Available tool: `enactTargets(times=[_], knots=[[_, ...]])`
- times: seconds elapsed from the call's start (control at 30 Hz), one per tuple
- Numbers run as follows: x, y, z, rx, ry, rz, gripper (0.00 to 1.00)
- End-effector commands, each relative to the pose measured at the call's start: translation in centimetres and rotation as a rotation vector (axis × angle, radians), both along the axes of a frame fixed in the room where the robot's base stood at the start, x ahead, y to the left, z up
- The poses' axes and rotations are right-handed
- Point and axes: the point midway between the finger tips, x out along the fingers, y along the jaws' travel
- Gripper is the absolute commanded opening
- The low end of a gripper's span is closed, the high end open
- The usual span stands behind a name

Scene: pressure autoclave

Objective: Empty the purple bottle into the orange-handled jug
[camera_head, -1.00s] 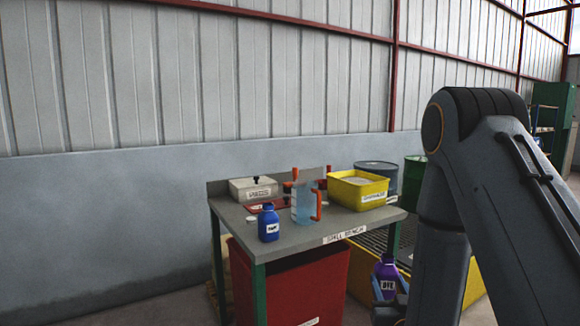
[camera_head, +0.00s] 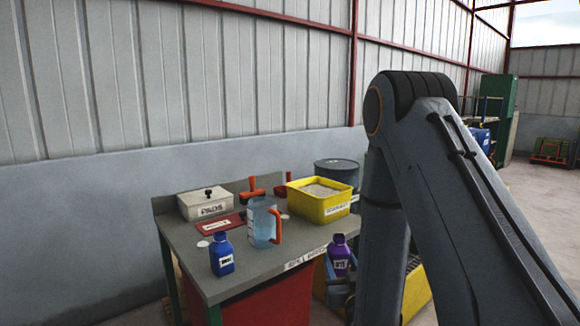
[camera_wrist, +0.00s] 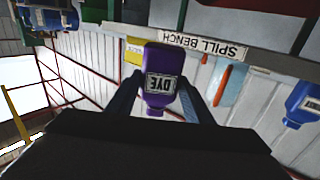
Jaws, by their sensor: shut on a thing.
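The purple bottle (camera_head: 341,256) has a white DYE label. My gripper (camera_head: 343,283) is shut on it, low and just off the front right edge of the bench. In the head view the bottle stands about upright, its lower part partly hidden by the fingers. In the wrist view the purple bottle (camera_wrist: 162,78) sits between the two fingers of my gripper (camera_wrist: 163,92), and the picture is upside down. The clear bluish jug (camera_head: 261,222) with an orange handle stands on the bench, left of my gripper. It also shows in part in the wrist view (camera_wrist: 226,86).
The bench (camera_head: 190,238) also carries a blue bottle (camera_head: 221,254) at front left, a white box (camera_head: 204,203), a red flat item (camera_head: 222,222) and a yellow bin (camera_head: 319,207) behind the jug to the right. A dark drum (camera_head: 337,173) stands behind.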

Motion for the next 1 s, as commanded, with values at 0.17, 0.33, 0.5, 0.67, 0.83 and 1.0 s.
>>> enactTargets(times=[0.17, 0.33, 0.5, 0.67, 0.83, 1.0], knots=[[-1.3, 0.0, 4.8, 0.000, -0.002, -0.001, 0.16], [-2.2, -0.2, 8.2, 0.000, -0.001, -0.003, 0.16], [-2.9, -0.3, 10.5, 0.000, -0.001, -0.005, 0.16], [-3.3, -0.3, 12.0, 0.000, -0.001, -0.005, 0.16], [-3.6, -0.3, 13.2, 0.000, -0.001, -0.005, 0.16], [-0.8, 2.2, 13.5, 0.000, -0.004, 0.104, 0.16]])
